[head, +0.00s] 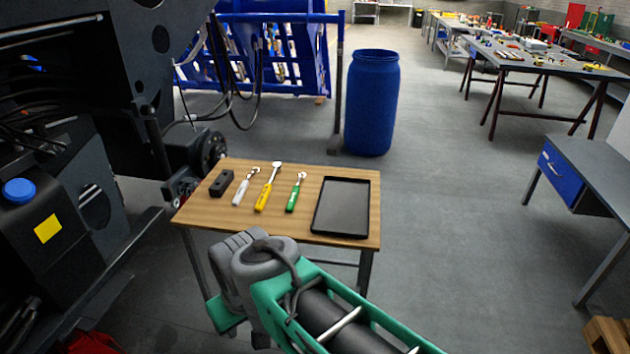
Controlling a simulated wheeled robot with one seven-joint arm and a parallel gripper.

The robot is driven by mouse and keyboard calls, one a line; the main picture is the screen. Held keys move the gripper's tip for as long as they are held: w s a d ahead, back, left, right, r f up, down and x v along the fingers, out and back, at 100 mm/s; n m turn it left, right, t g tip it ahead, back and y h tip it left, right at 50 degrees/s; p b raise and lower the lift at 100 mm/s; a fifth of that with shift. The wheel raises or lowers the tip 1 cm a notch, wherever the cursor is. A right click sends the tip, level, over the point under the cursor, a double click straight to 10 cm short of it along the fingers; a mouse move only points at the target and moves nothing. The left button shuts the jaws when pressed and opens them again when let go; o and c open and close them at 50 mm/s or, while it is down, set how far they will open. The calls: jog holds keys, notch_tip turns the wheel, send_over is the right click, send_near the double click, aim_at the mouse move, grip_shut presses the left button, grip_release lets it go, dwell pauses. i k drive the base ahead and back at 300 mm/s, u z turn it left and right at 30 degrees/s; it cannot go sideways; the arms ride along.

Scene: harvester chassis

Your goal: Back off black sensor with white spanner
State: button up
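The white spanner (245,187) lies on the wooden table (285,168), its head towards the far edge. It is between a small black block (221,183) and a yellow-handled spanner (267,190). I cannot make out the black sensor for certain; the dark machine chassis (85,215) fills the left side, with small dark parts near the table's left edge. My arm reaches in from the bottom, in front of the table. My gripper does not show.
A green-handled spanner (296,192) and a black tray (328,233) also lie on the table. A blue barrel (372,105) stands behind it. A workbench with a blue drawer (561,174) is at the right. Clear floor lies between table and bench.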

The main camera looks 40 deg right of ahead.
aim_at(235, 202)
jog(key=z, duration=0.8)
jog(key=k, duration=0.35)
jog(key=u, duration=2.15)
jog(key=i, duration=1.3)
jog(key=u, duration=0.5)
jog(key=k, duration=0.15)
jog(key=z, duration=3.05)
